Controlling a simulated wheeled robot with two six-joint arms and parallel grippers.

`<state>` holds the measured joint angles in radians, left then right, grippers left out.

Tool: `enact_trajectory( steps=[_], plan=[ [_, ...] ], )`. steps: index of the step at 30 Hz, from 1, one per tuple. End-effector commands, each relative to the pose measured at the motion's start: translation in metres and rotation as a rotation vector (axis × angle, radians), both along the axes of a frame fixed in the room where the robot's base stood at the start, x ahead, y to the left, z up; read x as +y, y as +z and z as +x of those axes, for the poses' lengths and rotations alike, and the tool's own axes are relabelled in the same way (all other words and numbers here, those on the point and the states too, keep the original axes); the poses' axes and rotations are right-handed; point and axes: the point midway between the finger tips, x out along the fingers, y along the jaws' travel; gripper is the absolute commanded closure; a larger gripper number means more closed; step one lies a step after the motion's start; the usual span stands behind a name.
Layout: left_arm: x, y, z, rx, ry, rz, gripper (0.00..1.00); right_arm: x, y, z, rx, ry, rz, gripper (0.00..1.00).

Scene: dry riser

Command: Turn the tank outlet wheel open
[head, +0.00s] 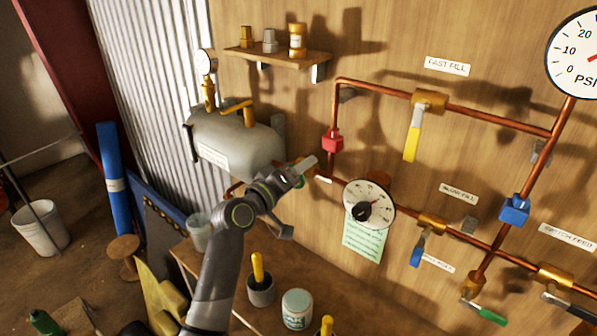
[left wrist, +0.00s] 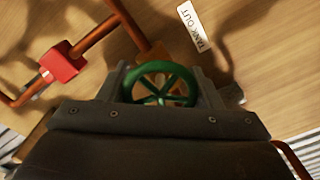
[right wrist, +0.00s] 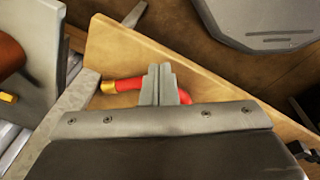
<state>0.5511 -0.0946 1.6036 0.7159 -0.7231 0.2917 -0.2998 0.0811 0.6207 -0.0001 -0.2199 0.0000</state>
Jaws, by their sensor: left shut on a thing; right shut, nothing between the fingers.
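The tank outlet wheel is a green spoked handwheel (left wrist: 158,68) in the left wrist view, below and left of a white TANK OUT label (left wrist: 194,27). My left gripper (left wrist: 160,86) is shut on it, with one finger at each side of the rim. In the head view my left gripper (head: 303,170) reaches to the copper pipe beside the grey tank (head: 238,142), and mostly hides the wheel. My right gripper (right wrist: 164,84) is shut and empty in the right wrist view. It does not show in the head view.
A round dial (head: 378,205) and a green note (head: 364,240) are right of my left gripper. A red block (head: 332,140) sits on the pipe above. A bench (head: 225,262) with cups stands below. A red tube (right wrist: 127,85) lies behind my right fingers.

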Motion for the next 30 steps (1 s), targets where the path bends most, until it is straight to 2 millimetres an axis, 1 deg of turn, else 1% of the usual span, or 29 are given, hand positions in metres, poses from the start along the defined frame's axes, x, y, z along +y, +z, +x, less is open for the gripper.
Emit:
enact_trajectory(
  steps=[5, 11, 24, 30],
  plan=[
    [0.0, 0.0, 0.0, 0.005, 0.001, -0.005, 0.64, 0.0, 0.001, 0.0, 0.0, 0.0, 0.0, 1.0],
    [0.0, 0.002, 0.0, 0.041, 0.001, -0.055, 0.64, 0.0, 0.008, 0.0, 0.0, 0.0, 0.0, 1.0],
    [0.0, 0.001, 0.0, 0.227, 0.0, -0.308, 0.64, 0.0, 0.036, 0.0, 0.001, 0.0, 0.0, 1.0],
    [0.001, 0.0, 0.0, 0.298, 0.0, -0.409, 0.64, 0.0, 0.046, 0.0, 0.001, 0.0, 0.0, 1.0]
  ],
)
